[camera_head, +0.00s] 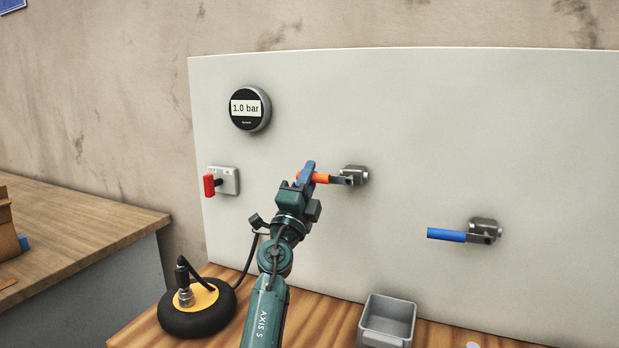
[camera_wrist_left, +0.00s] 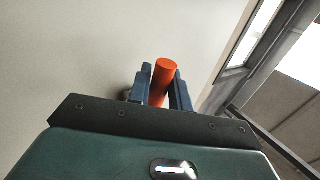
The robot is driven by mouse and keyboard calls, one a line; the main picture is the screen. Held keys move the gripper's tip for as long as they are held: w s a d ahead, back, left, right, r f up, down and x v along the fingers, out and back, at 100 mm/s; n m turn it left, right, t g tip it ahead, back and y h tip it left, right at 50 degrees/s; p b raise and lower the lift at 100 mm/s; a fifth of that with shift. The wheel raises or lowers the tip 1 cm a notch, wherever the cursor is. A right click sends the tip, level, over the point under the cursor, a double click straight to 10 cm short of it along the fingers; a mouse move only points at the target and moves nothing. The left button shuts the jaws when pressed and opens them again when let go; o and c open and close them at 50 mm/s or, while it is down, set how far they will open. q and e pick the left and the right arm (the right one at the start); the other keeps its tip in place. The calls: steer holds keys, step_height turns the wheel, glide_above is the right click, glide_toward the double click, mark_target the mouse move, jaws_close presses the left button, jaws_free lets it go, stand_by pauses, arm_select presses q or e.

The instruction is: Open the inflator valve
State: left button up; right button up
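A valve with an orange lever handle (camera_head: 320,178) is mounted on the white panel, with its metal body (camera_head: 354,175) to the right of the handle. The handle lies roughly level and points left. My left gripper (camera_head: 308,173) is at the handle's left end. In the left wrist view the orange handle (camera_wrist_left: 163,80) lies between the two fingers of my left gripper (camera_wrist_left: 163,88), with no clear gap on either side, so it looks shut on it. My right gripper is not in view. No label shows which valve is the inflator valve.
A gauge (camera_head: 248,108) reads 1.0 bar. A red-handled switch (camera_head: 210,185) is left of my gripper, and a blue-handled valve (camera_head: 447,235) is at lower right. A black tube (camera_head: 200,318) and a grey bin (camera_head: 388,318) stand on the wooden table below.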

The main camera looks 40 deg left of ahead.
arm_select(q)
steer(key=o, duration=0.4)
steer(key=b+v, duration=0.2)
steer(key=v, duration=1.1)
steer(key=shift+f, duration=0.1)
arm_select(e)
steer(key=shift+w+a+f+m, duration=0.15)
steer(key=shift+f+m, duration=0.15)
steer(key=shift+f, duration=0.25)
arm_select(q)
steer(key=shift+s+d, duration=0.1)
